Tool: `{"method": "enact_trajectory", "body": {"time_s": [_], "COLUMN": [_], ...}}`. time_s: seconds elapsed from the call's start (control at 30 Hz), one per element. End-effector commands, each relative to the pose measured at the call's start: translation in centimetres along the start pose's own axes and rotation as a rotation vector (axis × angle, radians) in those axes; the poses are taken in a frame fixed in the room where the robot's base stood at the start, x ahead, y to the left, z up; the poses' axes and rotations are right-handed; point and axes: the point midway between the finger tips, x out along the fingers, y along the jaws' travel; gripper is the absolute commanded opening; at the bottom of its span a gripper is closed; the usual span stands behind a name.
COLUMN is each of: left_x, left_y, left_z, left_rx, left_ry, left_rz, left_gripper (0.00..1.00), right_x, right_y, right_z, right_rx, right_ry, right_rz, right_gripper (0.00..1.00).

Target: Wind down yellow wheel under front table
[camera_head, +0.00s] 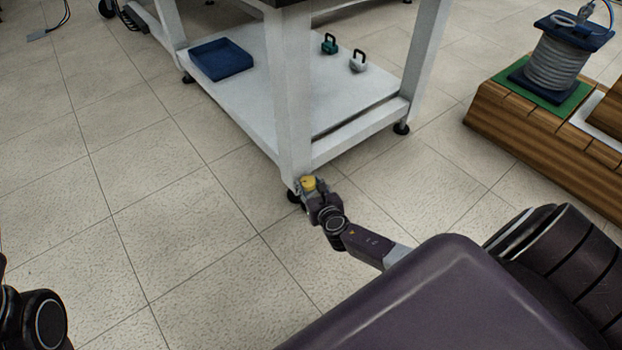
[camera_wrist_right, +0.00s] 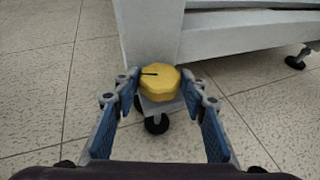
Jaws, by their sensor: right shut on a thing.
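The yellow wheel (camera_head: 308,183) is at the foot of the near leg of the white table (camera_head: 293,110). In the right wrist view the yellow wheel (camera_wrist_right: 160,82) is round and faceted, with a dark mark on its upper left side. My right gripper (camera_head: 311,191) reaches it low near the floor, its blue-padded fingers on both sides of it and shut on it. A black caster (camera_wrist_right: 157,123) shows just below the wheel. My left gripper is out of view; only a dark part of my left arm shows at the lower left.
The table's lower shelf (camera_head: 290,95) holds a blue tray (camera_head: 221,60), a green kettlebell (camera_head: 329,45) and a grey kettlebell (camera_head: 358,63). A wooden platform (camera_head: 535,130) with a coil (camera_head: 554,64) stands at the right.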

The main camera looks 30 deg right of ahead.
Motion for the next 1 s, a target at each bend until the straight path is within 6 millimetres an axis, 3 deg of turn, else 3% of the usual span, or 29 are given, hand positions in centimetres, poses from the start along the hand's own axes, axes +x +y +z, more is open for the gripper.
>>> {"method": "enact_trajectory", "body": {"time_s": [0.2, 0.53, 0.57, 0.7, 1.0], "left_x": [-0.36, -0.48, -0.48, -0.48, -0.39], "left_y": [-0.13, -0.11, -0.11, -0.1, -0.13], "left_z": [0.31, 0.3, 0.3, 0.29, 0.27], "left_rx": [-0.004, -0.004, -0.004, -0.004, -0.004], "left_ry": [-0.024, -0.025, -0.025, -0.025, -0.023], "left_rz": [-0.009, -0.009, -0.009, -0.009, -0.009], "left_gripper": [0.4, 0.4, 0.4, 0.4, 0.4], "right_x": [0.0, 0.02, 0.02, 0.02, -0.08], "right_y": [0.29, 0.22, 0.22, 0.24, 0.28], "right_z": [0.15, 0.08, 0.08, 0.07, 0.03], "right_rx": [0.045, 0.045, 0.045, 0.046, 0.046], "right_ry": [-0.001, -0.002, -0.002, -0.002, -0.001], "right_rz": [-0.109, -0.118, -0.117, -0.117, -0.115], "right_gripper": [0.15, 0.15, 0.42, 0.57, 0.57]}}
